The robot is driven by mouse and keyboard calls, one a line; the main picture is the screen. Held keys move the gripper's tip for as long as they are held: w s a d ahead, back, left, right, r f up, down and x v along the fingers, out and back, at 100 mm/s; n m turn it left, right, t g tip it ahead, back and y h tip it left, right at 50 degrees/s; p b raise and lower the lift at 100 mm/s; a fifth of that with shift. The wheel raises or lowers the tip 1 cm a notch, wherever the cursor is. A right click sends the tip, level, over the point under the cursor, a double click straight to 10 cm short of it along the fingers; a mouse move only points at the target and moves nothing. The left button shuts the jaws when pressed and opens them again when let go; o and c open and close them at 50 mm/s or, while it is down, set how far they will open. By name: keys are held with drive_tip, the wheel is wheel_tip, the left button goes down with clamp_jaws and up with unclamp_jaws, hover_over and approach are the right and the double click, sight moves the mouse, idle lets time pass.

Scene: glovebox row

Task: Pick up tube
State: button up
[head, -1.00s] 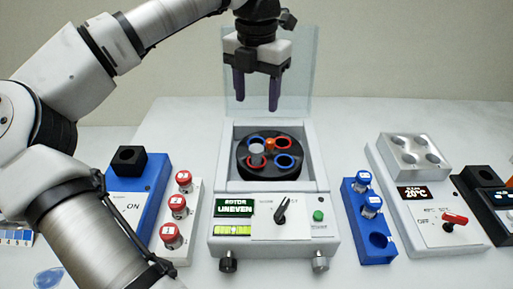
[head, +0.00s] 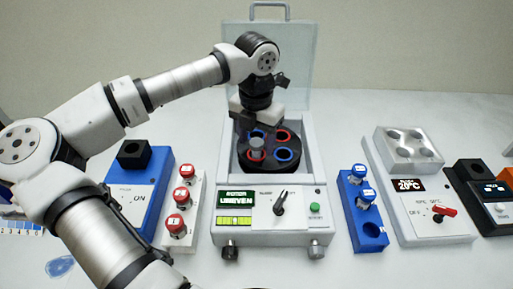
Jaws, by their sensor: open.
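The open centrifuge (head: 222,170) stands in the middle, with a black rotor (head: 270,168) that has red and blue ringed holes. A pale grey, tube-like cylinder (head: 256,148) stands up from the rotor's left part. My gripper (head: 259,127) is open and low over the rotor's back, close to this cylinder; its fingertips are hard to make out and I cannot tell if they touch anything. Several red-capped tubes (head: 181,196) stand in the white rack (head: 196,205) on the left. Two blue-capped tubes (head: 366,197) stand in the blue rack (head: 370,244) on the right, whose front hole is empty.
The centrifuge's clear lid (head: 293,75) stands raised behind my gripper. Its display (head: 236,197) reads "ROTOR UNEVEN". A blue device (head: 131,197) is at left. A white block heater (head: 415,185) and a black device (head: 488,190) are at right. Bench strips between devices are clear.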

drive_tip(key=c, duration=1.1)
drive_tip(key=shift+r, duration=0.1)
